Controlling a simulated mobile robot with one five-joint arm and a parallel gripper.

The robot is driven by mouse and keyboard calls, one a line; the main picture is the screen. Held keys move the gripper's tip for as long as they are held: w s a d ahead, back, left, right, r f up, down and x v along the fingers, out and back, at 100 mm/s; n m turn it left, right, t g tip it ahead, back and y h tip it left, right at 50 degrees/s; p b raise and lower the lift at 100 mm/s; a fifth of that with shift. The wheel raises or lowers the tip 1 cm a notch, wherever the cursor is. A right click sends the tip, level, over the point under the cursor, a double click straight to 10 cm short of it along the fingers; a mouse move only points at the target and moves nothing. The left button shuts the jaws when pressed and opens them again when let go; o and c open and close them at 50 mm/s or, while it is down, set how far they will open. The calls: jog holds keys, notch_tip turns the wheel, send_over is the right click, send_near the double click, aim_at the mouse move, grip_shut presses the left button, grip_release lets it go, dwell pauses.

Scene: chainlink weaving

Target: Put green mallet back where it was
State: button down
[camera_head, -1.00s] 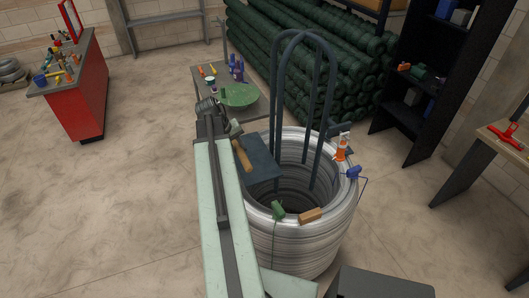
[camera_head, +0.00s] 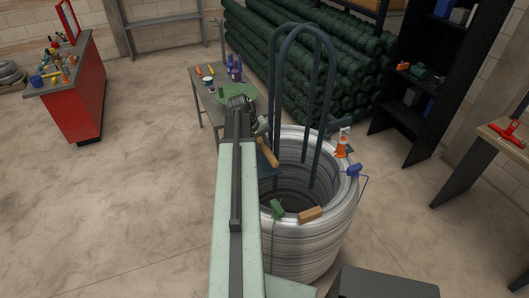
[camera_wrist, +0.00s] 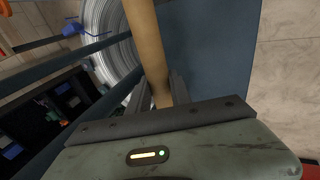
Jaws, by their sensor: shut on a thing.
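The mallet's head is not visible in the wrist view. The mallet is held in the air, with the hand truck's blue plate (camera_wrist: 215,50) behind it.
A grey table (camera_head: 202,104) with a green disc (camera_head: 236,90) and small tools stands beyond my arm. The blue hand truck (camera_head: 273,85) stands at a wire coil (camera_head: 320,235) with tools on its rim. A red cabinet (camera_head: 80,112) is at left. Floor between is clear.

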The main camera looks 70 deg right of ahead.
notch_tip(320, 180, down, 4)
jog(key=shift+s+d+r+b, duration=0.1)
jog(key=shift+r+b, duration=0.1)
jog(key=shift+b, duration=1)
jog(key=shift+s+r, duration=0.1)
jog(key=shift+r, duration=0.15)
jog(key=shift+f, duration=0.2)
jog(key=c, duration=1.2)
grip_release()
jog(key=shift+r, duration=0.1)
jog(key=shift+o, duration=0.2)
jog(key=p+v, duration=1.1)
jog(key=v, duration=0.1)
jog(key=shift+r+p, duration=0.15)
jog(key=shift+p, duration=0.15)
